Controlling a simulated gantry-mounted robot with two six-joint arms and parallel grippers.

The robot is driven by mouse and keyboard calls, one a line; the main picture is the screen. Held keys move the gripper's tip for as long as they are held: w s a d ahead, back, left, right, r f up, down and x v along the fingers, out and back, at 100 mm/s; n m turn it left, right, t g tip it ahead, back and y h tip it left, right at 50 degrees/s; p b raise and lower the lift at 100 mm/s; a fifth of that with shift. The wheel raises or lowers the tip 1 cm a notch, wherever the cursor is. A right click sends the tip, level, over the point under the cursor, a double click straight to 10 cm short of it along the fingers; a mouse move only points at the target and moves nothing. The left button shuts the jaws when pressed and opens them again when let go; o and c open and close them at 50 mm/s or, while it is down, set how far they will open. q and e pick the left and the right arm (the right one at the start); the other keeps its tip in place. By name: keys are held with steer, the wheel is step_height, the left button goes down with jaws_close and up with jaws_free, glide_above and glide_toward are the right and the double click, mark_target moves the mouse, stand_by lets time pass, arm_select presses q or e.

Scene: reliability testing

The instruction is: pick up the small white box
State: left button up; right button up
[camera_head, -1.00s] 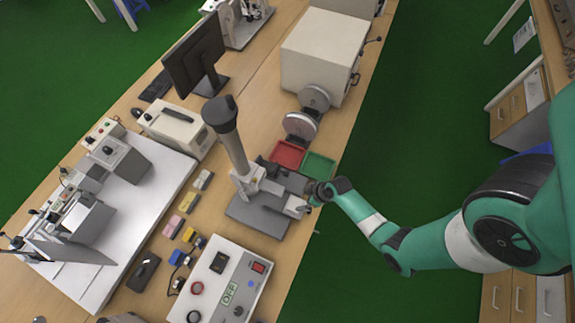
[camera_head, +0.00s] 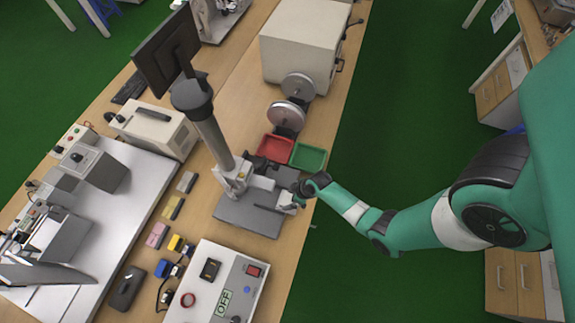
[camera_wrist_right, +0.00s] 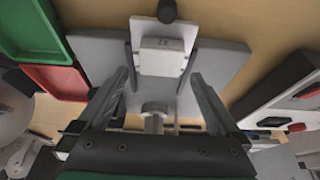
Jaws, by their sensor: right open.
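A small white box (camera_wrist_right: 162,56) with dark lettering shows in the right wrist view, on the grey test stand (camera_wrist_right: 92,48). In the head view the box cannot be made out clearly; the stand's base (camera_head: 243,216) and its tall column are plain. My right gripper (camera_wrist_right: 158,78) is open, its two fingers spread on either side of the box's near end. No contact with the box can be seen. In the head view my right gripper (camera_head: 294,193) is small, at the right side of the stand. My left gripper is not in view.
Red (camera_head: 275,148) and green (camera_head: 308,157) trays sit just behind the stand. A control box (camera_head: 218,285) stands in front of it. Small coloured blocks (camera_head: 158,234) lie to the left. The stand's column (camera_head: 212,138) rises beside my right gripper. Green floor is open to the right.

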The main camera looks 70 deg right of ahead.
mark_target(286, 199)
steer(key=b+x, duration=0.2)
steer(key=x, duration=0.1)
steer(key=shift+w+f, duration=0.1)
steer(key=shift+f, duration=0.2)
steer(key=shift+r, duration=0.15)
steer(key=c, duration=1.3)
steer(key=shift+r+p, duration=0.55)
steer(key=shift+p, duration=0.05)
step_height(286, 199, up, 2)
steer(key=shift+r+p, duration=0.25)
steer(key=shift+p, duration=0.95)
arm_select(q)
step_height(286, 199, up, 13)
steer(key=p, duration=1.3)
arm_select(e)
steer(key=s+d+r, duration=0.9)
steer(key=s, duration=0.1)
steer(key=shift+d+r, duration=0.2)
steer(key=shift+d, duration=0.2)
